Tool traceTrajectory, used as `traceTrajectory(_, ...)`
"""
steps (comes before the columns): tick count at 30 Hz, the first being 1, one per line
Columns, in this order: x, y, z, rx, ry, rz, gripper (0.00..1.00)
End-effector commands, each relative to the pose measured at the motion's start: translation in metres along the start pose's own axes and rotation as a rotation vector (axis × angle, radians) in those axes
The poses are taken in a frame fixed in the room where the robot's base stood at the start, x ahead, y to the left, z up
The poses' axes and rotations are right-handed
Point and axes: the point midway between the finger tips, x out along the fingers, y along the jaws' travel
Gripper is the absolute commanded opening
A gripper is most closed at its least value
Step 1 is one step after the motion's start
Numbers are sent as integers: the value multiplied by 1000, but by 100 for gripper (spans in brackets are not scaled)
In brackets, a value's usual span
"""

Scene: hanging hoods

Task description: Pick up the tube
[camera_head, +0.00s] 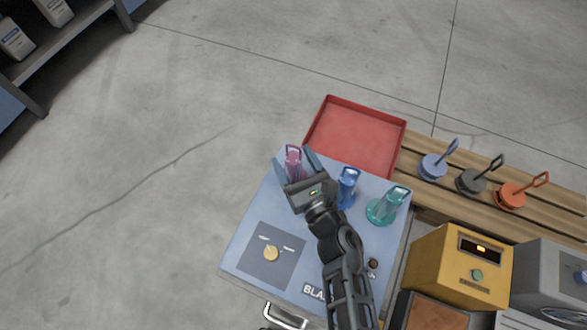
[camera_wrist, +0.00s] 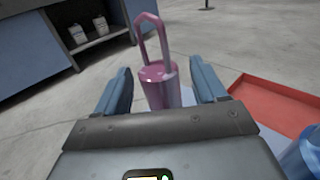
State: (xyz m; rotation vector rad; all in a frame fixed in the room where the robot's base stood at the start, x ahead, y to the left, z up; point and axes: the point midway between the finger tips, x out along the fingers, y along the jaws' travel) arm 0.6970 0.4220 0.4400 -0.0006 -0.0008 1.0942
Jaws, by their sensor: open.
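A pink-purple tube with a tall loop handle (camera_head: 293,167) stands near the far edge of the blue-grey tabletop (camera_head: 250,200). My gripper (camera_head: 294,156) is open, with one blue finger on each side of the tube. In the wrist view the tube (camera_wrist: 158,88) shows upright between the fingers (camera_wrist: 160,78), with a gap on both sides. I cannot tell how deep it sits between them. The palm hides its lower part. A blue handled vessel (camera_head: 347,187) and a wider teal one (camera_head: 386,207) stand to the right.
A red tray (camera_head: 355,138) lies beyond the tabletop. Blue, black and orange handled pieces (camera_head: 433,166) sit on a slatted wooden bench (camera_head: 480,207). A yellow box (camera_head: 455,265) stands at the lower right. A shelf with bottles (camera_head: 55,45) is at the upper left. The floor at left is clear.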

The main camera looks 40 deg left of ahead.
Motion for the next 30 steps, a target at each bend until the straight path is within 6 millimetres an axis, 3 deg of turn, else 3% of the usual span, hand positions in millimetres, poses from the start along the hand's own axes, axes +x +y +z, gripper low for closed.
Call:
traceTrajectory(9, 5, 0, 0, 1, 1, -1, 71)
traceTrajectory(30, 6, 0, 0, 1, -1, 0, 6)
